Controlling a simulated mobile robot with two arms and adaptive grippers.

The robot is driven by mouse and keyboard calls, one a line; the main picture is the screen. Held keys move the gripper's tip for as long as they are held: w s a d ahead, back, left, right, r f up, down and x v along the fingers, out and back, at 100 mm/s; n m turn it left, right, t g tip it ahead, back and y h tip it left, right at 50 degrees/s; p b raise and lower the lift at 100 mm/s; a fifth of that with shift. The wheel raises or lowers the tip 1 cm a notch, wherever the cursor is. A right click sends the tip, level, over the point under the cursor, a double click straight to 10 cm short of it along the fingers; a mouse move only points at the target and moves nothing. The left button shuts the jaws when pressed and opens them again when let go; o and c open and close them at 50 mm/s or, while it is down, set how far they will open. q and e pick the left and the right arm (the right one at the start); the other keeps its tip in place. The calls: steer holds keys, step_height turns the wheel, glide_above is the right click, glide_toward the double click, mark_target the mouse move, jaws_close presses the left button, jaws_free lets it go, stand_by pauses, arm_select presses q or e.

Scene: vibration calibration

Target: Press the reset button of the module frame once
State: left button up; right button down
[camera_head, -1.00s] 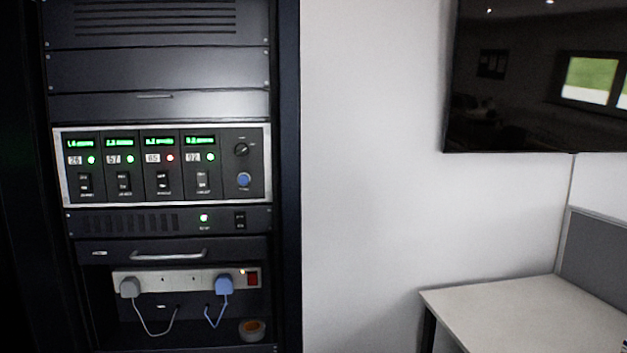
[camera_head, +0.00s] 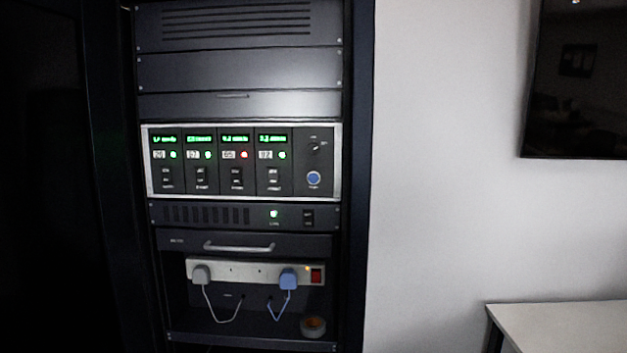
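The module frame (camera_head: 338,187) is a silver-edged unit in the black rack, left of the picture's middle. It holds several modules with green displays, number labels and switches. The module labelled 65 (camera_head: 236,165) has a red light; the others show green lights. At the frame's right end is a panel with a dark rotary knob (camera_head: 314,148) above a round blue button (camera_head: 313,178). The small print under the button is too blurred to read. Neither of my grippers is in view, and nothing covers the frame.
Below the frame are a unit with a green light (camera_head: 274,214), a drawer handle (camera_head: 239,247), and a power strip (camera_head: 217,271) with two plugs. A tape roll (camera_head: 313,326) lies on the rack shelf. A table (camera_head: 560,325) stands at lower right, under a wall screen (camera_head: 575,85).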

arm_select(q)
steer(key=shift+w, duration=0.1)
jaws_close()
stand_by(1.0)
